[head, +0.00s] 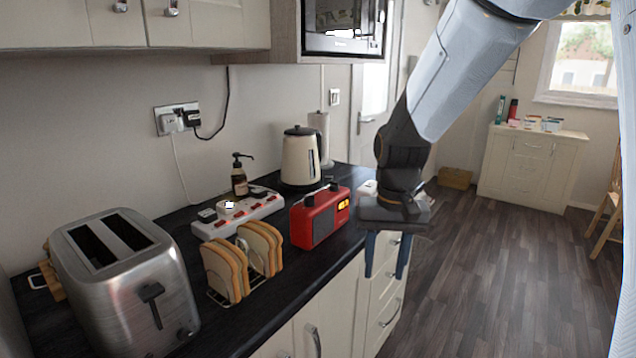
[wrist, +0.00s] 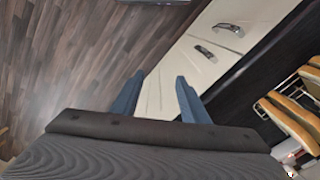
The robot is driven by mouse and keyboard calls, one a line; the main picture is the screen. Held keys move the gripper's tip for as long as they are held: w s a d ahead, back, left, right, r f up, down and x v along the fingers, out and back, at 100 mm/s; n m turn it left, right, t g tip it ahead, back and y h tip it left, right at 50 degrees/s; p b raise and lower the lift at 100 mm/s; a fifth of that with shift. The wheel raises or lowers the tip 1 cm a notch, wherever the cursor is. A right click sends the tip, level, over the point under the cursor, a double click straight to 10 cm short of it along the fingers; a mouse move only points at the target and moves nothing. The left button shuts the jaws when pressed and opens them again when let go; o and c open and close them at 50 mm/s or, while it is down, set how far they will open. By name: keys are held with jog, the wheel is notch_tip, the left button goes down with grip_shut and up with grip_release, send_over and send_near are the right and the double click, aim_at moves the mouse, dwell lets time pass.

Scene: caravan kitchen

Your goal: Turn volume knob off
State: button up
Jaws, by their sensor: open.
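A red radio (head: 320,216) stands on the dark counter, with a dark speaker grille, a black handle on top and a lit yellow display on its right face. Its volume knob cannot be made out at this size. My gripper (head: 387,270) hangs fingers down in front of the counter edge, to the right of the radio and apart from it. Its two blue fingers are spread with nothing between them. In the wrist view my gripper (wrist: 157,95) points down past the white drawer fronts, and the radio is not in that view.
On the counter (head: 262,330) stand a toaster (head: 125,280), a toast rack with bread (head: 243,262), a power strip (head: 238,214), a soap bottle (head: 240,180) and a kettle (head: 300,158). White drawers (head: 385,290) lie below. The floor (head: 500,270) at right is clear.

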jog(key=w+a+r+m+p, duration=0.1)
jog(key=w+a+r+p, duration=0.1)
jog(key=w+a+r, duration=0.3)
jog(key=w+a+r+p, duration=0.2)
jog(key=w+a+r, duration=0.1)
jog(key=w+r, duration=0.3)
jog(key=m+p, duration=0.1)
jog(key=p, duration=0.1)
send_near(309, 200)
jog(key=shift+w+d+f+y, duration=0.1)
jog(key=shift+w+d+y, duration=0.1)
jog(key=shift+d+y, duration=0.15)
jog(key=shift+w+a+f+p, duration=0.15)
jog(key=shift+f+p, duration=0.5)
jog(key=shift+f, duration=1.25)
jog(key=shift+a+f+p, duration=0.15)
jog(key=shift+f+p, duration=0.5)
jog(key=shift+f, duration=1.25)
grip_shut()
